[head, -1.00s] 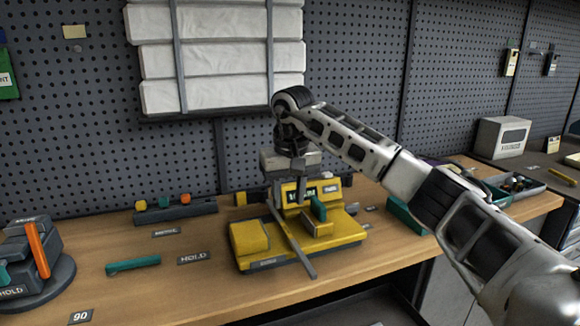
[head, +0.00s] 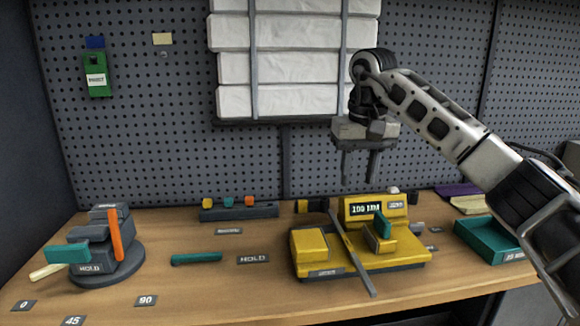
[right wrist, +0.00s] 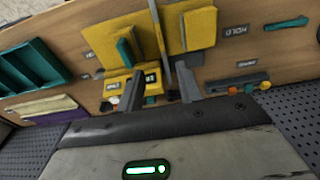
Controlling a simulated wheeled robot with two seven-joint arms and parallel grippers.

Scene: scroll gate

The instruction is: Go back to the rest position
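My right gripper (head: 360,172) hangs above the back of the yellow device (head: 310,243), clear of it in the head view. Its two fingers point down, stand apart and hold nothing. In the right wrist view, the same gripper (right wrist: 160,90) shows its fingers spread, with the yellow device (right wrist: 120,40) beyond them. The device has a display reading what looks like 100 MM, a teal handle (head: 382,226) and a long grey bar (head: 352,255) across it. My left gripper is not in either view.
A grey turning fixture (head: 100,255) with an orange lever stands at the left. A teal bar (head: 196,258) lies near the HOLD label (head: 253,259). A rack (head: 238,212) with coloured pieces is behind. A teal tray (head: 490,238) is at the right. Pegboard (head: 150,130) closes the back.

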